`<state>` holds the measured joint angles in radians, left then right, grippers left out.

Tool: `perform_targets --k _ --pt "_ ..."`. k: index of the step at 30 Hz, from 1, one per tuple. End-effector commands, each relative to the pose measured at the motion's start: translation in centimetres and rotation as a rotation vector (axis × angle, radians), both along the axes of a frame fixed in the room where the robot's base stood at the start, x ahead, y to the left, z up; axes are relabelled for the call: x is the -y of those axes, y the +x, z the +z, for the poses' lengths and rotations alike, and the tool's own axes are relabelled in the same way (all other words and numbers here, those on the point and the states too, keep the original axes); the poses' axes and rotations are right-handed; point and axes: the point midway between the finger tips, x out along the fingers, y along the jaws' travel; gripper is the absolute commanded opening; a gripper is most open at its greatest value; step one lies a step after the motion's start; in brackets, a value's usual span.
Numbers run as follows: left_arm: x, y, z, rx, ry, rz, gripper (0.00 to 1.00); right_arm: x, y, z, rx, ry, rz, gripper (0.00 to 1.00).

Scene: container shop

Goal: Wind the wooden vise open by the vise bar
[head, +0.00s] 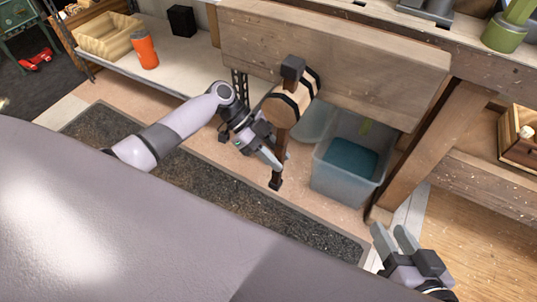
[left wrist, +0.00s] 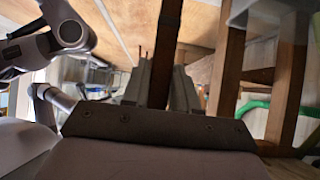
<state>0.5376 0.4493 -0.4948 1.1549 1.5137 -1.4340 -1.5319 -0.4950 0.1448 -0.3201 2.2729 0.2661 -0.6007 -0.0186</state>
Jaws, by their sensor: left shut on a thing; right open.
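The wooden vise (head: 345,62) is a thick, wide board along the front of the workbench. A round wooden hub (head: 274,110) with a dark band stands out from its face. The vise bar (head: 281,142) is a brown wooden rod with black end caps, passing through the hub and hanging nearly upright, slightly tilted. My left gripper (head: 277,161) is shut on the vise bar in its lower part, above the bottom cap. In the left wrist view the bar (left wrist: 163,50) runs between the two fingers (left wrist: 160,80). My right gripper (head: 393,238) is open and empty at the lower right, apart from the vise.
A clear bin (head: 335,190) with blue contents stands under the vise, right of the bar. A bench leg (head: 430,150) is further right. An orange cup (head: 145,52) and a black box (head: 182,20) stand on the left shelf. A dark mat (head: 215,190) covers the floor.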

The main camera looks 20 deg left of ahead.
Motion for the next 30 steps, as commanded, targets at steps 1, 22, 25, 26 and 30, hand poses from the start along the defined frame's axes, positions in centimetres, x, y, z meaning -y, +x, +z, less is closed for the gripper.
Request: perform_targets --k 1,22,25,26,30 --pt "0.21 0.64 0.17 0.018 -0.01 0.016 0.0 -0.13 0.04 -0.16 0.0 0.009 0.002 0.43" --pt "0.44 0.54 0.31 0.013 -0.025 0.013 0.49 -0.29 0.07 -0.07 -0.002 0.019 0.006 0.43" --pt "0.43 0.44 0.24 0.011 -0.025 0.012 0.49 -0.29 0.07 -0.07 -0.001 0.019 0.005 0.43" --pt "0.41 0.42 0.24 0.011 -0.025 0.012 0.49 -0.28 0.07 -0.05 -0.001 0.019 0.005 0.43" --pt "-0.37 0.48 0.88 0.01 -0.024 0.012 0.49 -0.21 0.1 0.23 0.001 0.013 0.003 0.43"
